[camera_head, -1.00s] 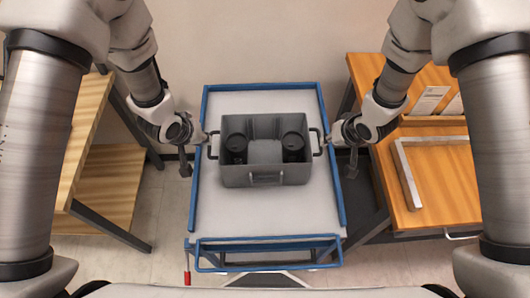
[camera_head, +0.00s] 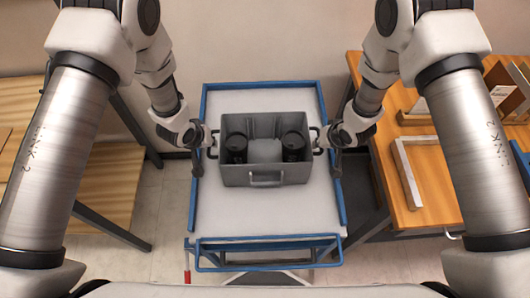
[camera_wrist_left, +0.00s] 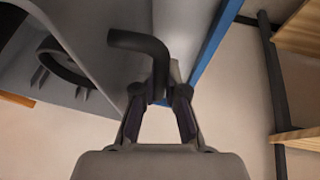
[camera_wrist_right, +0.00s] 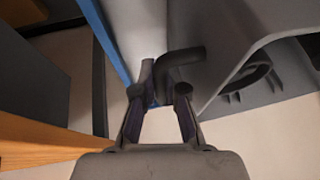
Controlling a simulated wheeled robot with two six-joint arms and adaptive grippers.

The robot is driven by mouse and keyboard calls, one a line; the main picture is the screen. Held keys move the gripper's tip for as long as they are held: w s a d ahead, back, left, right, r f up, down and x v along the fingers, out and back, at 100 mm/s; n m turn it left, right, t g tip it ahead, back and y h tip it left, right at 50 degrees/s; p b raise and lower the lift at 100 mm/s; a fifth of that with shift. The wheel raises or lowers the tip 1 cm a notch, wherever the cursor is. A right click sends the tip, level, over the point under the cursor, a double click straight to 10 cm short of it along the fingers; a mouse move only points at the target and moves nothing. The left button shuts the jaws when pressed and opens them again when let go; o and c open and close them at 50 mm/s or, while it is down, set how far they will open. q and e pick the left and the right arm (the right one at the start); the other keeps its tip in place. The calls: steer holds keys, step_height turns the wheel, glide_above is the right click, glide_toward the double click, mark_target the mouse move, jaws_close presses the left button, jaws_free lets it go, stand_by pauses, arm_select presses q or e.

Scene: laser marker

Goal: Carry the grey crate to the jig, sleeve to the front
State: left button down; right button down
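The grey crate (camera_head: 237,175) stands upright on the blue-framed cart (camera_head: 265,215), with two dark round items and a pale block inside. A small frame, perhaps the sleeve (camera_head: 265,179), is on its near wall. My left gripper (camera_head: 203,138) is at the left handle; in the left wrist view the dark handle (camera_wrist_left: 140,40) reaches between its spread fingers (camera_wrist_left: 160,95). My right gripper (camera_head: 326,138) is at the right handle (camera_wrist_right: 183,57), which lies between its spread fingers (camera_wrist_right: 160,95). A pale L-shaped bracket, probably the jig (camera_head: 407,172), lies on the right-hand table.
The orange wooden table (camera_head: 443,190) stands right of the cart, with boxes or panels (camera_head: 505,90) at its back. A wooden shelf unit (camera_head: 105,190) stands at the left. The cart top is clear in front of the crate.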

arm_select(q)
steer(key=shift+r, duration=0.1)
arm_select(e)
steer(key=shift+r, duration=0.1)
